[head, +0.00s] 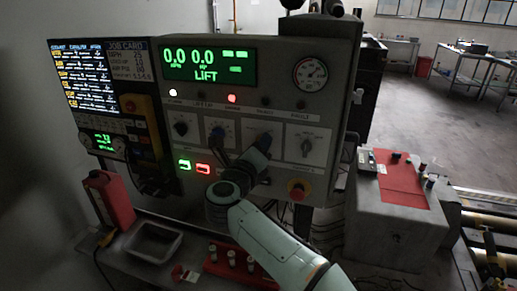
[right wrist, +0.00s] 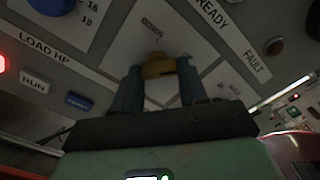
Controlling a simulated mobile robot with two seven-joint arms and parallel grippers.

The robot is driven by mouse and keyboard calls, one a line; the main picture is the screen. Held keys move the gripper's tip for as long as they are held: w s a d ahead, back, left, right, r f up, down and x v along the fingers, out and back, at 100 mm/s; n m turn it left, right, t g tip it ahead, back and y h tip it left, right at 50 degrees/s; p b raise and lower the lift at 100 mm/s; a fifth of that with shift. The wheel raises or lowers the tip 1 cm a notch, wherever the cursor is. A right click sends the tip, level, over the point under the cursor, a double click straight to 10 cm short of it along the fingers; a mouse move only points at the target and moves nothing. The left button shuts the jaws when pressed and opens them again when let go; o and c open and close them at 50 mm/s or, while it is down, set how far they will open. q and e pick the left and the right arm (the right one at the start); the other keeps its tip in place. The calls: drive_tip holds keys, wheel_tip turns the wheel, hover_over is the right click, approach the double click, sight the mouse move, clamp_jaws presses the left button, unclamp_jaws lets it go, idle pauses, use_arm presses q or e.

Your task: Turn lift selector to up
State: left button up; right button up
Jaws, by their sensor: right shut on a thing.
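A tan selector knob (right wrist: 158,66) sits on a pale plate of the control panel in the right wrist view. The fingers of my right gripper (right wrist: 156,82) are on either side of it, shut on it. The green display (head: 207,67) reads LIFT. My left gripper is not in view.
A red stop button (head: 298,190) is low on the panel. A red bottle (head: 111,199) and a tray (head: 154,241) stand on the bench below.

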drive_tip(key=o, duration=1.1)
drive_tip(key=shift+c, duration=0.2)
drive_tip(key=b+v, duration=0.2)
drive_tip(key=v, duration=1.1)
drive_tip(key=shift+s, duration=0.15)
drive_tip(key=shift+a+r, duration=0.1)
